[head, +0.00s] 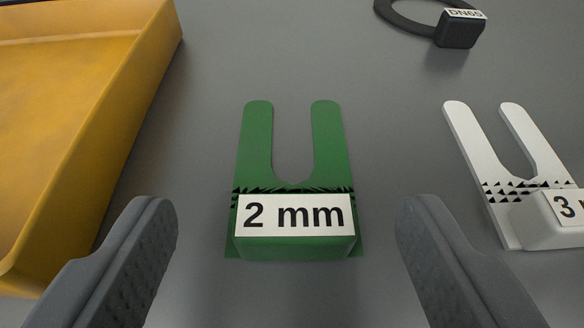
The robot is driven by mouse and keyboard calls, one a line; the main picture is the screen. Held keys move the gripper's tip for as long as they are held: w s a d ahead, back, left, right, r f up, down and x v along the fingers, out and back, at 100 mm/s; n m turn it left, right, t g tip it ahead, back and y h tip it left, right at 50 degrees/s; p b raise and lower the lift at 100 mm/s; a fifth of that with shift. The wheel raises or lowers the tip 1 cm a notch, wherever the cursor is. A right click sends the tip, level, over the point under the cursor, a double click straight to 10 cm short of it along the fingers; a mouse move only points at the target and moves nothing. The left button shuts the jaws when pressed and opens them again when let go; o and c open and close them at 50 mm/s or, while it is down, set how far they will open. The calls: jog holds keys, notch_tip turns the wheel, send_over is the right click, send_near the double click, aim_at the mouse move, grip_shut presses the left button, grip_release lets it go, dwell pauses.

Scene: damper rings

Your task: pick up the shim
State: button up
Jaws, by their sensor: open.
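A green U-shaped shim (258,160) lies flat on the grey surface in the middle of the head view. Its two prongs point away from me, and its raised near end has a white label reading "2 mm". A white U-shaped shim (478,150) lies to the right, its label partly cut off by the frame edge and showing a "3". My gripper (287,225) is open, with one finger on each side of the green shim's labelled block. Both fingers appear apart from it, and nothing is between them except the green shim's near end.
A yellow tray (135,95) stands at the left, its wall close to my left finger. A dark ring with a block (460,29) labelled "DN65" lies at the upper right. The grey surface (215,60) beyond the green shim is clear.

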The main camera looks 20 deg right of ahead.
aim_at(291, 194)
jog(key=b+x, duration=0.1)
jog(key=x, duration=0.3)
jog(key=shift+w+d+f, duration=0.2)
jog(key=shift+w+f, duration=0.05)
jog(key=shift+f, duration=0.05)
jog(key=shift+r, duration=0.1)
jog(key=c, duration=0.8)
jog(key=shift+r, duration=0.15)
